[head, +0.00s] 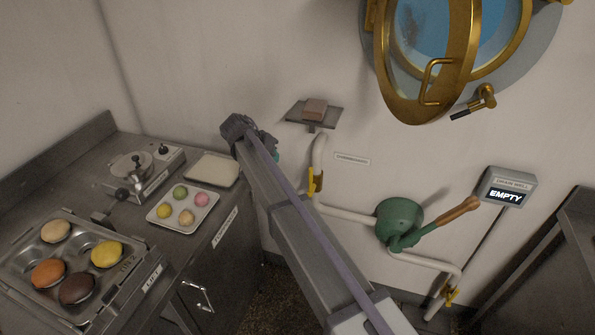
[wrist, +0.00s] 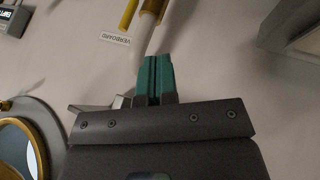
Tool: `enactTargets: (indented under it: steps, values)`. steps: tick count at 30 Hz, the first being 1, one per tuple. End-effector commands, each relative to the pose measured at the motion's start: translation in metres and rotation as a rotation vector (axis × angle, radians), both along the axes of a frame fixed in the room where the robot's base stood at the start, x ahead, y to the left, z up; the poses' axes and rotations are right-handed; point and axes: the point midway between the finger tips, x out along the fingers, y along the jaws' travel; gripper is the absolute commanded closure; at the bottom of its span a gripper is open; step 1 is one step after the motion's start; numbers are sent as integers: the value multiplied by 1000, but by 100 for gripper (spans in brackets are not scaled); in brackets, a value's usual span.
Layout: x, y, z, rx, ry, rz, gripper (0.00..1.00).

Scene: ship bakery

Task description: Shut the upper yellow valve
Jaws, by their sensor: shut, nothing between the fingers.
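The upper yellow valve (head: 316,181) sits on the upright stretch of white pipe on the wall, right of my gripper in the head view. Its yellow lever looks roughly in line with the pipe. In the wrist view the yellow lever (wrist: 128,14) shows at the top edge, partly cut off, beside the white pipe (wrist: 147,32). My gripper (head: 276,157) is mostly hidden behind my arm in the head view, with a bit of teal fingertip showing. In the wrist view its teal fingers (wrist: 155,76) are together and empty, apart from the lever.
A small shelf (head: 296,112) with a brown block is above the pipe. A green pump with a wooden handle (head: 458,215), a lower yellow valve (head: 450,293) and a display reading EMPTY (head: 508,190) are right. The open brass porthole (head: 425,95) juts out above. The counter (head: 232,205) with trays is left.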

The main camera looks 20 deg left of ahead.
Motion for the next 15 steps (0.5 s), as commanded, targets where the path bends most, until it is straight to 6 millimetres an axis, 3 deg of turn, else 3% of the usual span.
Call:
enactTargets:
  steps: [8, 15]
  values:
    - [2, -2, -5, 0, 3, 1, 100]
    - [19, -15, -41, 0, 4, 1, 100]
